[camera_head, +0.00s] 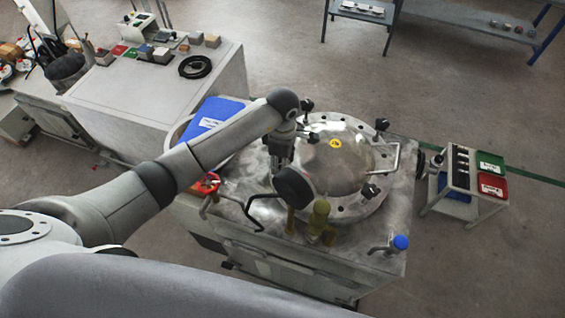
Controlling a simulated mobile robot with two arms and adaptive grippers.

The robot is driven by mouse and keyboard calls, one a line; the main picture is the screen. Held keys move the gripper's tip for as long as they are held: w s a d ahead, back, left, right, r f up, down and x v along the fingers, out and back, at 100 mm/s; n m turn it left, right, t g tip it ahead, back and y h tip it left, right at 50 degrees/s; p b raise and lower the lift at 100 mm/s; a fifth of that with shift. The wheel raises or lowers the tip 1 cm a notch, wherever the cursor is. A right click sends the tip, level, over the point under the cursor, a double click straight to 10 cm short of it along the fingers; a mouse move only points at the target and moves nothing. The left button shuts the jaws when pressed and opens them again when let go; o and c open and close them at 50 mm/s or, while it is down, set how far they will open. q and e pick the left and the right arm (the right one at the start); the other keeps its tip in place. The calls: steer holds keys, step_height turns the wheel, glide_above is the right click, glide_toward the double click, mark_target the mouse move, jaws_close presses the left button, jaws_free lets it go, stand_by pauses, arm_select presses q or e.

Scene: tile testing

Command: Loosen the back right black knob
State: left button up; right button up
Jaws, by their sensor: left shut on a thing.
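The round metal lid (343,160) sits on top of a steel machine, with several black knobs around its rim. The black knob at the back right (381,124) stands clear of my arm. Another black knob (307,104) is at the back, and one (370,191) is at the front right. My right gripper is not in view.
A red valve handle (205,184) and a bent black rod (262,203) are left of the lid. A brass-coloured fitting (319,215) and a blue-capped valve (400,242) stand along the front. A cart (462,180) with red and green bins is at the right.

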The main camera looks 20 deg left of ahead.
arm_select(q)
steer(key=shift+a+f+n+b, duration=0.1)
steer(key=shift+f+n+b, duration=0.1)
steer(key=shift+n+b, duration=0.95)
steer(key=n+b, duration=0.2)
steer(key=n, duration=0.3)
steer(key=shift+r+b, duration=0.1)
steer(key=shift+b, duration=0.25)
steer(key=n+b, duration=0.1)
steer(key=n, duration=0.4)
steer(key=shift+b, duration=0.35)
steer(key=shift+r+n+b, duration=0.1)
steer(key=shift+n+b, duration=0.55)
steer(key=shift+n, duration=1.5)
steer(key=o, duration=1)
steer(key=shift+o, duration=0.2)
steer(key=shift+r, duration=0.1)
